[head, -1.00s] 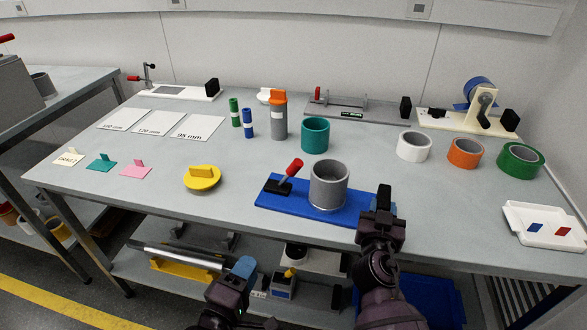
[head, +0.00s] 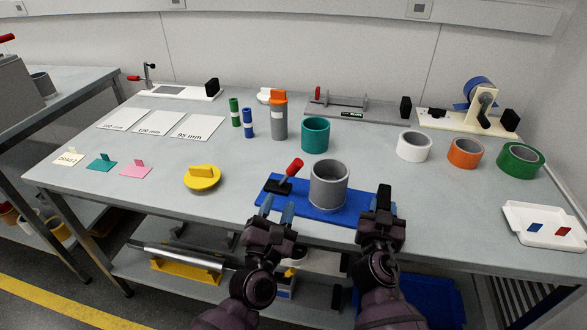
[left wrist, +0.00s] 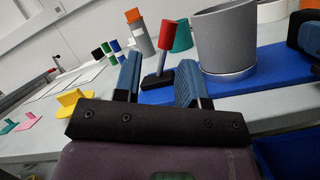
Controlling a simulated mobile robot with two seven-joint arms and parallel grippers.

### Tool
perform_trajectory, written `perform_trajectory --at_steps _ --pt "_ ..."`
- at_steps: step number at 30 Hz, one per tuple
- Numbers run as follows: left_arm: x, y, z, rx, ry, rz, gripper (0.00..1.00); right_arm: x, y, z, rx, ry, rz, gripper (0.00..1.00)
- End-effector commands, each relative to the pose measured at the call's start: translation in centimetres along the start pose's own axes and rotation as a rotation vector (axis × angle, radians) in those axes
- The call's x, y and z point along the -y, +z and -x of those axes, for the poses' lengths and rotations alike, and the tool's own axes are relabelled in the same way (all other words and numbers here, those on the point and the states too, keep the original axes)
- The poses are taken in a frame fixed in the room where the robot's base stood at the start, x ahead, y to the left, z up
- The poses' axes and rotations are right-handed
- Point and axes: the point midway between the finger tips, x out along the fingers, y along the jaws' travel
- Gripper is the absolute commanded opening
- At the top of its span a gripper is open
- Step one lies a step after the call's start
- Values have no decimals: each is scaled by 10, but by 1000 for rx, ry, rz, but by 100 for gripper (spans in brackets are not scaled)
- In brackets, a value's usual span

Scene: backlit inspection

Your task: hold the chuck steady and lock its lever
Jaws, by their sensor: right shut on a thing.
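The chuck is a blue base plate (head: 345,211) with a grey cylinder (head: 328,184) upright on it and a red-handled lever (head: 293,169) on a black block at its left, tilted up to the right. In the left wrist view the lever (left wrist: 166,40) stands beyond my fingers, left of the cylinder (left wrist: 226,42). My left gripper (head: 276,208) is open and empty, in front of the plate's left part and apart from the lever. My right gripper (head: 384,198) is shut on the plate's right end; its fingertips partly hide that end.
A yellow disc with a tab (head: 202,178) lies left of the chuck. A teal ring (head: 315,135) and an orange-topped grey cylinder (head: 279,118) stand behind it. White (head: 414,147), orange (head: 464,153) and green (head: 520,160) rings stand at the right. The table front edge runs below the plate.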

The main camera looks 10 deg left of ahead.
Motion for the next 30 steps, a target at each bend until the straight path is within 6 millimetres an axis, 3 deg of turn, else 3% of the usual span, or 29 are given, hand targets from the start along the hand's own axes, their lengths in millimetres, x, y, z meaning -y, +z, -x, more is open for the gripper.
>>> perform_trajectory --at_steps 1,18,24,30 --pt "2 -3 -8 0 0 -1 38 -1 7 1 11 1 2 3" --pt "17 -28 -90 -2 -2 -2 38 -1 7 1 12 1 2 3" --pt "17 -28 -109 -2 -1 -2 38 -1 8 1 12 1 2 3" --pt "17 -29 -115 -4 -2 -2 38 -1 8 1 12 1 2 3"
